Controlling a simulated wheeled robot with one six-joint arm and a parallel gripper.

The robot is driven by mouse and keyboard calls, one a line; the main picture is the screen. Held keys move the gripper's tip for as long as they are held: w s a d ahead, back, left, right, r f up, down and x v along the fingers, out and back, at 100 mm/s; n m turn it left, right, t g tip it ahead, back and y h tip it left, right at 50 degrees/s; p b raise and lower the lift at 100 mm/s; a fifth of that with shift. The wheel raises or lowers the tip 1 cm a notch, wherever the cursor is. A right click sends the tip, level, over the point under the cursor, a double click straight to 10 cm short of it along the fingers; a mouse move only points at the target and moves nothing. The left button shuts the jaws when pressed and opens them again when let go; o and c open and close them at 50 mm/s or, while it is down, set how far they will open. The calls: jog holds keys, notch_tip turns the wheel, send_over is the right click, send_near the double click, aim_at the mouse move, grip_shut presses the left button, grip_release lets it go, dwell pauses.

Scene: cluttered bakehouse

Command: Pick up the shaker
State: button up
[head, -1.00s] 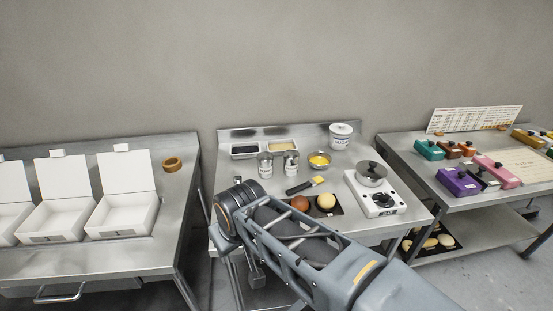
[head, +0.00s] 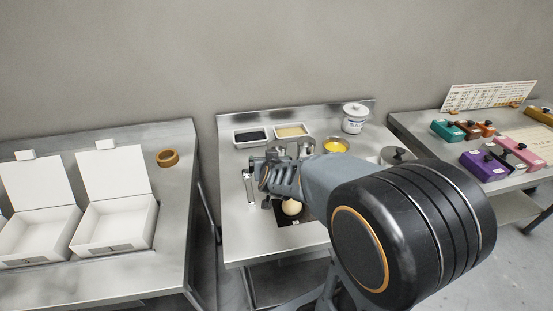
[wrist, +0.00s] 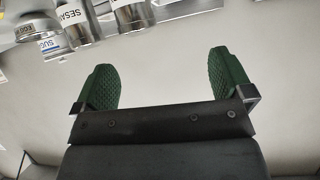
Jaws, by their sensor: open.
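Labelled metal containers show at the top left of the wrist view. One reads "SESA..." (wrist: 86,22), one "SUG..." (wrist: 52,46) and one "EGG..." (wrist: 32,28); the rest of their labels is cut off or unclear. In the head view, two metal shakers (head: 306,146) stand at the back of the middle table, partly hidden behind my arm. I cannot tell which one the task means. My gripper (wrist: 166,82) is open, its two green pads wide apart with only bare tabletop between them. In the head view my gripper (head: 264,178) is over the table, in front of the shakers.
Two trays (head: 250,136) lie along the back of the middle table (head: 240,228). A yellow-filled bowl (head: 336,146), a white lidded tub (head: 355,118) and a pot (head: 396,156) stand to the right. A pale round item (head: 291,207) lies on a dark mat. The table's front left is clear.

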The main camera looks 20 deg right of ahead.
jog(key=shift+w+d+f+m+h, duration=0.2)
jog(key=shift+w+d+f+h, duration=0.15)
jog(key=shift+w+d+f, duration=1.3)
jog(key=shift+w+d+f+m+h, duration=0.2)
jog(key=shift+w+d+f+h, duration=0.55)
jog(key=shift+w, duration=1.75)
jog(key=shift+w+d+f+m, duration=0.2)
jog(key=shift+w+d+f, duration=0.6)
jog(key=shift+w+d, duration=1.05)
jog(key=shift+w+a, duration=0.2)
jog(key=shift+a, duration=0.05)
jog(key=shift+c, duration=0.3)
jog(key=c, duration=1)
